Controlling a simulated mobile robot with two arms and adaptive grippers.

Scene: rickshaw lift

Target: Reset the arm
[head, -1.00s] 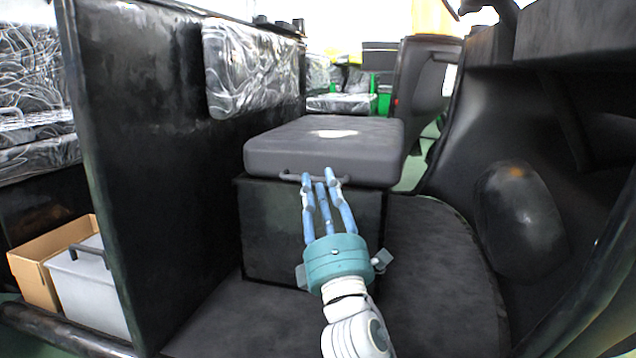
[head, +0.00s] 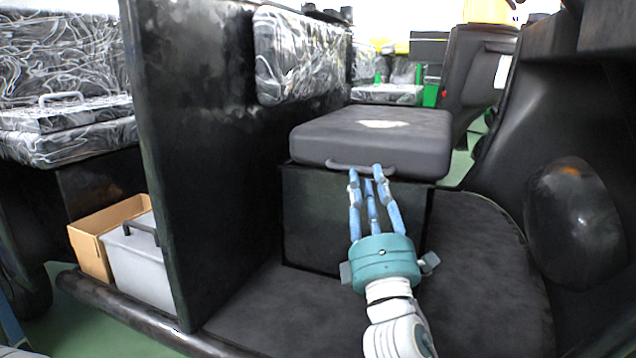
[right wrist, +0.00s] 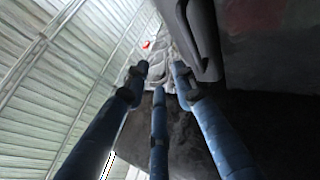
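My right gripper (head: 366,172), with blue fingers and a teal palm, is in front of a dark grey seat cushion (head: 375,132). Its fingers are apart and point up at the cushion's front handle (head: 340,166). In the right wrist view my right gripper (right wrist: 159,75) has nothing between its fingers. There the dark handle (right wrist: 200,38) lies beside the right-hand finger; whether they touch cannot be told. The cushion rests on a black box (head: 320,225). My left gripper is not clearly seen; only a bluish sliver shows at the lower left edge of the head view.
A black partition (head: 195,150) stands left of the box. Beyond it are a grey box (head: 140,265) with a handle, a cardboard box (head: 93,240) and a patterned rear seat (head: 80,135). A black rounded panel (head: 575,220) stands right. The dark floor (head: 480,290) beside my arm is clear.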

